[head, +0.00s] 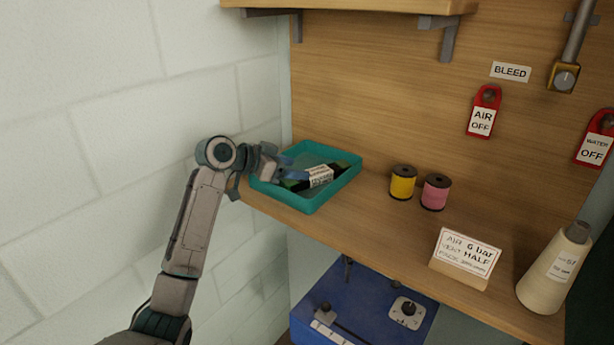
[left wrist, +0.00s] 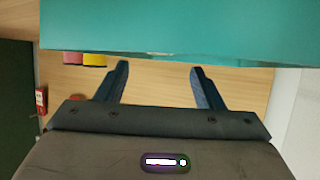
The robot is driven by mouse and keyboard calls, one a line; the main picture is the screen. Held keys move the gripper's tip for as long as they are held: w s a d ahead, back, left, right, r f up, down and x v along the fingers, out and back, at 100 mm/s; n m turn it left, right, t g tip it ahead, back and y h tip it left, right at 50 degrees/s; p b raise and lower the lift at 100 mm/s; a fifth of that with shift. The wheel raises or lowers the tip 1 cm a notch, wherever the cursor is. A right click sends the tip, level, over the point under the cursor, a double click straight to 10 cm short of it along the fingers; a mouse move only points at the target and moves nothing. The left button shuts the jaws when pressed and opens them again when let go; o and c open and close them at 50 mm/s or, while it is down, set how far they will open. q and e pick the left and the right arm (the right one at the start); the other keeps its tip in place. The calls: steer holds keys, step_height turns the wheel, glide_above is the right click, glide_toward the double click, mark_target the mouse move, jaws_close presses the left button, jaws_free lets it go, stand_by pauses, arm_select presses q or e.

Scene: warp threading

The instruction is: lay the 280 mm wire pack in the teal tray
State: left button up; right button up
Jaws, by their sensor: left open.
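The teal tray (head: 322,198) stands on the wooden shelf near the left wall. A dark green pack with a white label (head: 320,176) lies inside the tray; I take it for the wire pack, but the label's length is too small to read. My left gripper (head: 292,172) is open over the tray's left part, next to the pack, and its fingers hide some of the pack. In the left wrist view the open fingers (left wrist: 158,71) have nothing visible between them, and the teal tray (left wrist: 180,30) fills the top. The pack cannot be made out there. My right gripper is not in view.
A yellow spool (head: 402,183) and a pink spool (head: 435,192) stand right of the tray. Further right are a sign card (head: 465,258) and a cream cone (head: 553,270). An upper shelf (head: 350,5) overhangs. A blue machine (head: 360,305) is below the shelf.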

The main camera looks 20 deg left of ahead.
arm_select(q)
steer(key=shift+b+v, duration=0.6)
steer(key=shift+v, duration=2.05)
